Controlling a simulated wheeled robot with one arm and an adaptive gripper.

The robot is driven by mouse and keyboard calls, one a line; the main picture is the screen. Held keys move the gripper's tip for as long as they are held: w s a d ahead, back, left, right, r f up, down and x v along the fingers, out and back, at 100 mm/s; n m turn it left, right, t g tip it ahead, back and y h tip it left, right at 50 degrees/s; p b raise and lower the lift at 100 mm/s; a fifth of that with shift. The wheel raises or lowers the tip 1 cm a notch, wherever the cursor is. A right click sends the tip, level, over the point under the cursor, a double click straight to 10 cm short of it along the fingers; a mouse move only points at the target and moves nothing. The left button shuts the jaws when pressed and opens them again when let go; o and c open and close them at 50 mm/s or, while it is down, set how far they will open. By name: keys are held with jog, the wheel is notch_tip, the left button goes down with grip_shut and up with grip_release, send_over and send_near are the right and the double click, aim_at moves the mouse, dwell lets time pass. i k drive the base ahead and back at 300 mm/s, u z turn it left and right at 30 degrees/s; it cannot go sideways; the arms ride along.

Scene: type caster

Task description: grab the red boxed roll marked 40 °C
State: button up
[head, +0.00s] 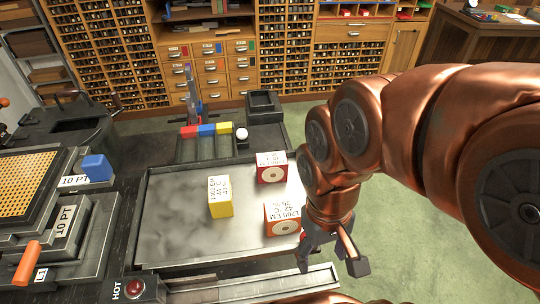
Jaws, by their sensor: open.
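A red box (271,168) with a white label on top and a pale round spot on its front stands at the right back of the metal tray table. Its label is upside down and too small to read surely. An orange-red box (283,220) of the same kind, its label seeming to read 42 °C, stands nearer me. A yellow box (220,197) stands to the left of both. My gripper (331,264) is open and empty, fingers pointing down, in front of and right of the orange-red box. It is apart from the red box.
The metal tray (175,215) has a raised rim and is bare on its left. Coloured blocks (207,130) and a white ball (242,134) lie behind it. Dark machinery with a blue block (97,167) stands left. Green floor is free at right.

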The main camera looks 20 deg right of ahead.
aim_at(271, 166)
jog(key=u, duration=1.35)
jog(key=k, duration=1)
jog(key=z, duration=0.3)
jog(key=i, duration=0.5)
